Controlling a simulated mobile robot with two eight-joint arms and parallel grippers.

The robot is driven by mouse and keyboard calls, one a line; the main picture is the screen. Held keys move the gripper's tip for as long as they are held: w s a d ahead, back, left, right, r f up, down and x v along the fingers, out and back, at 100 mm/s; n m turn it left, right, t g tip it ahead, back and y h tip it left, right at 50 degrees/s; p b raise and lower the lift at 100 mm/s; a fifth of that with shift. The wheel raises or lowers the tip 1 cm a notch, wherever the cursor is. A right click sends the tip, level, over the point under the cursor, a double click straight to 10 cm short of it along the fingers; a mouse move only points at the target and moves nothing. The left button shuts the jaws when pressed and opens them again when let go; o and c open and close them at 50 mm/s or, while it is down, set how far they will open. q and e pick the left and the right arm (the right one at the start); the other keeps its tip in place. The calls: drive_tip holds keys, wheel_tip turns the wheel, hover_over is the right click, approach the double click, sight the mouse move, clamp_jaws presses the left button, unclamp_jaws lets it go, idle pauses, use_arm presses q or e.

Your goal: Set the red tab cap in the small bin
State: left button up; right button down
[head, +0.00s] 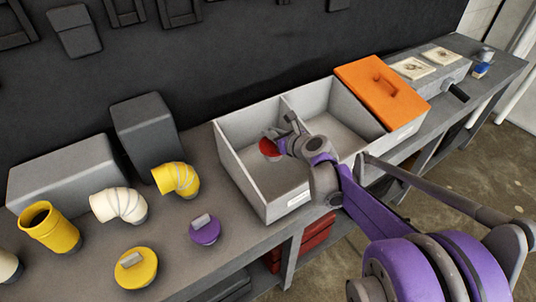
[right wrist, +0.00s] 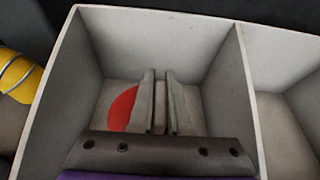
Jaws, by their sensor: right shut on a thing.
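The red tab cap (head: 267,147) is in my right gripper (head: 283,139), inside or just above the left open compartment of the grey divided bin (head: 241,180). In the right wrist view the red disc (right wrist: 121,108) shows left of the closed fingers (right wrist: 160,88), which grip its grey tab. The compartment's walls (right wrist: 160,38) stand around them. Its floor looks otherwise empty. I cannot tell whether the cap touches the floor. My left gripper is not in view.
The bin's middle compartment (head: 340,133) is open and empty; an orange lid (head: 381,88) covers the right end. A purple cap (head: 205,230), a yellow cap (head: 135,268) and yellow and white elbows (head: 176,180) stand left on the bench. Grey blocks (head: 65,170) stand behind.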

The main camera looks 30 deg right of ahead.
sight(272, 149)
drive_tip(key=shift+s+f, duration=0.25)
drive_tip(key=shift+f, duration=1)
drive_tip(key=shift+w+f+b, duration=0.15)
drive_tip(key=shift+f+b, duration=0.15)
drive_tip(key=shift+f, duration=1.95)
drive_tip(key=shift+f, duration=0.2)
drive_tip(key=c, duration=0.9)
unclamp_jaws()
drive_tip(key=shift+o, duration=0.2)
drive_tip(key=shift+r, duration=0.1)
drive_tip(key=shift+r, duration=0.25)
drive_tip(key=v, duration=1.2)
drive_tip(key=shift+f, duration=0.2)
